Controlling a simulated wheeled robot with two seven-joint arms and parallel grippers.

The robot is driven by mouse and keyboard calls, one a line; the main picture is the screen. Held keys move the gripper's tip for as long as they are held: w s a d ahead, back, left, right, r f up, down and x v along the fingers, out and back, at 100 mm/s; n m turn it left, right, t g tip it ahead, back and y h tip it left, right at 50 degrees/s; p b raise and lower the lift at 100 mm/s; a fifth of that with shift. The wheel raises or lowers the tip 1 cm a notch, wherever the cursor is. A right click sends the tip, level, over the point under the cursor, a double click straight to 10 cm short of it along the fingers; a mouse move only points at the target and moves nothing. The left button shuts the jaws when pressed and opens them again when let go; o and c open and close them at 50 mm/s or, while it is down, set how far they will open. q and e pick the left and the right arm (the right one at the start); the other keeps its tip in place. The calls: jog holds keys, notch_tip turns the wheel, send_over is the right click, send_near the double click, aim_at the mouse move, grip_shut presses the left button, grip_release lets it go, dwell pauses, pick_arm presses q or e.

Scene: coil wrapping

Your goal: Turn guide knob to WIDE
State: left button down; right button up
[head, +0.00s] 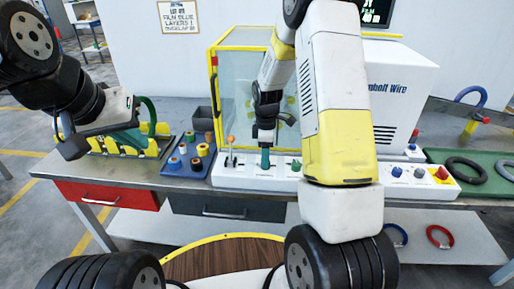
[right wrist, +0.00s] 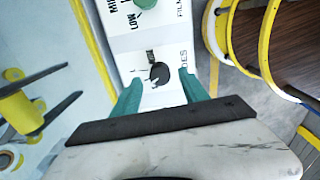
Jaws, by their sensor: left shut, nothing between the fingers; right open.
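A black knob (right wrist: 159,73) sits on the white control panel (right wrist: 125,42), beside lettering that ends in "DES". Its pointer setting is too small to read. My right gripper (right wrist: 163,94) is open, with its teal fingers on either side of the knob. I cannot tell if they touch it. In the head view my right gripper (head: 265,158) reaches down to the panel and hides the knob. My left gripper (head: 72,150) is shut and empty, at the left over the table near the yellow spools.
An orange-topped lever (head: 230,141) stands to the left. A yellow-framed clear cabinet (head: 232,88) rises behind the panel. A blue tray (head: 190,165) of spools lies left.

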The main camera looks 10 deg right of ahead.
jog(key=shift+f, duration=0.9)
grip_shut()
